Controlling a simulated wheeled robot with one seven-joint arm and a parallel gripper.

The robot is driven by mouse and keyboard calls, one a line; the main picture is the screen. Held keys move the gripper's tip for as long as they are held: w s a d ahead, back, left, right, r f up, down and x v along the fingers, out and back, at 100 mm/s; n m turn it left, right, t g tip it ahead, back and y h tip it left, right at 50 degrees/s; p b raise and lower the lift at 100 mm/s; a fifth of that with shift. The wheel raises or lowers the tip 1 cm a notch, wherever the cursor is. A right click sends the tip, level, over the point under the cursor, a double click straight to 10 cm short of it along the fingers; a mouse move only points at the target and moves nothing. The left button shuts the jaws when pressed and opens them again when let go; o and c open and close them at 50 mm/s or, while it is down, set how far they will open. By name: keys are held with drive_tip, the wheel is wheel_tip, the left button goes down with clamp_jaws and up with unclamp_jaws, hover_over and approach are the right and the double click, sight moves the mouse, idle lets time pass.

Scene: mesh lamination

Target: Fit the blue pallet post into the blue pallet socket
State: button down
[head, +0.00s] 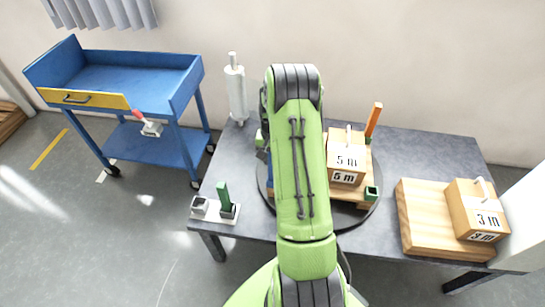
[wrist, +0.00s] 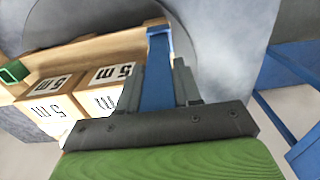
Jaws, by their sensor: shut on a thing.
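The blue pallet post (wrist: 157,88) stands between the fingers of my gripper (wrist: 159,66) in the wrist view, and the gripper is shut on it. The post's far end meets a wider blue piece (wrist: 157,30) at the corner of the wooden pallet (wrist: 98,45); this looks like the blue pallet socket. The post looks lined up with it, but I cannot tell whether its end is inside or only over it.
Boxes marked 5 m (head: 346,162) sit on the pallet. An orange post (head: 374,119) stands at its back corner, and a green socket (head: 371,193) is at its front right. A green post (head: 224,198) stands in a holder at left. Boxes marked 3 m (head: 476,212) are at right.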

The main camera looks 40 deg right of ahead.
drive_tip(key=shift+f, duration=0.35)
drive_tip(key=c, duration=0.7)
unclamp_jaws()
wheel_tip(320, 180, up, 16)
drive_tip(key=p, duration=0.4)
drive_tip(key=shift+f, duration=0.1)
